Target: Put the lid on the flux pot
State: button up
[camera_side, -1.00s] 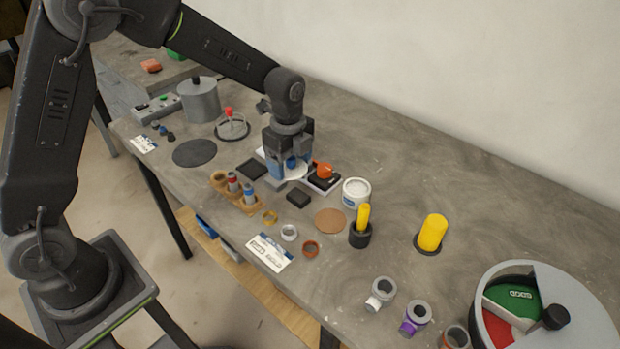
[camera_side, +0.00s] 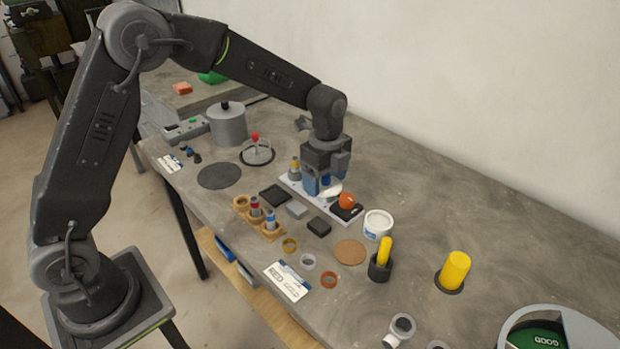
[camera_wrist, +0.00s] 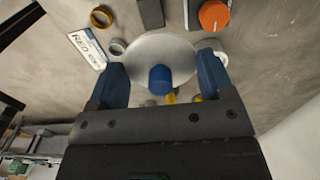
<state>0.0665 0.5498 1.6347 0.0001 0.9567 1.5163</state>
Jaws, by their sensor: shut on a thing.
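The lid is a pale round disc (camera_side: 330,187) with a blue knob, also seen in the wrist view (camera_wrist: 160,52). My gripper (camera_side: 322,190) is shut on it, with one blue finger on each side of the disc in the wrist view (camera_wrist: 160,72). The lid hangs above a pale tray, close to an orange-red knob. A white tub with a blue label (camera_side: 378,224), which looks like the flux pot, stands open-topped to the right of my gripper, apart from the lid. In the wrist view only a white edge (camera_wrist: 221,57) shows beside the right finger.
The orange-red knob (camera_side: 347,201) on a black block sits between lid and tub. A yellow-handled tool in a black cup (camera_side: 381,262) and a cork disc (camera_side: 350,252) stand in front of the tub. A wooden holder (camera_side: 259,217) with small bottles is left. Bare bench lies behind the tub.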

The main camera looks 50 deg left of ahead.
send_near(380, 212)
jog(key=s+d, duration=0.1)
jog(key=s, duration=0.2)
jog(key=shift+w+d+f, duration=0.1)
jog(key=shift+w+f, duration=0.05)
jog(key=shift+f, duration=1.35)
jog(key=shift+w+d+f, duration=0.1)
jog(key=shift+w+f, duration=0.05)
jog(key=shift+f, duration=1.3)
jog(key=shift+f, duration=0.1)
jog(key=shift+f, duration=0.55)
jog(key=o, duration=0.9)
